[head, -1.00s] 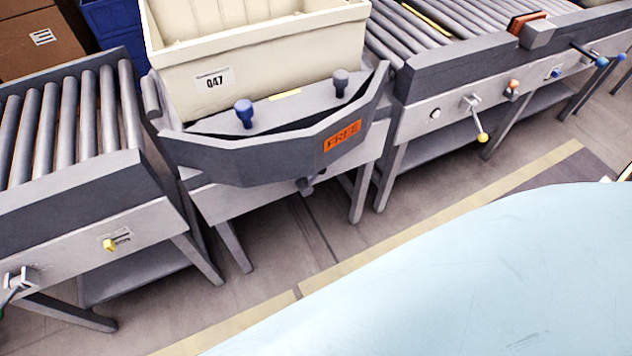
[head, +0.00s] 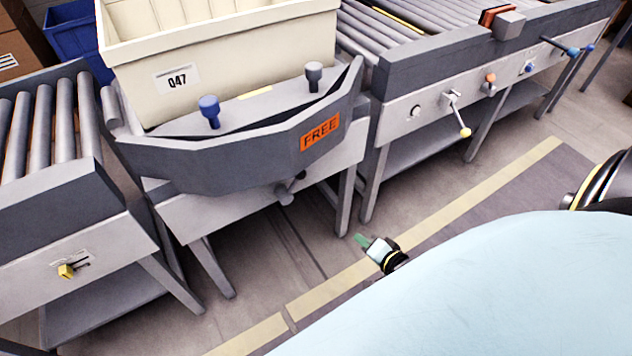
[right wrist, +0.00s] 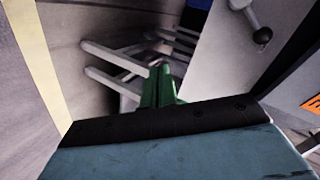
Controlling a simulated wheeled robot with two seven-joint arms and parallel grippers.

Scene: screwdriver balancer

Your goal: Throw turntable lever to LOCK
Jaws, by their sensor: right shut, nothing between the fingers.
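The turntable (head: 230,160) is a dark grey angled frame with an orange FREE sign (head: 320,132) on its front. Its lever (head: 287,192), a short grey arm with a dark knob, sits under the sign on the pale front panel. In the right wrist view the lever (right wrist: 256,26) shows at the top right, its knob hanging down. My right gripper (head: 362,241), with green fingers, is low in front of the turntable, below and right of the lever and apart from it. Its green fingers (right wrist: 159,84) are shut and empty. My left gripper is out of view.
Open floor with a yellow line (head: 440,225) lies in front.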

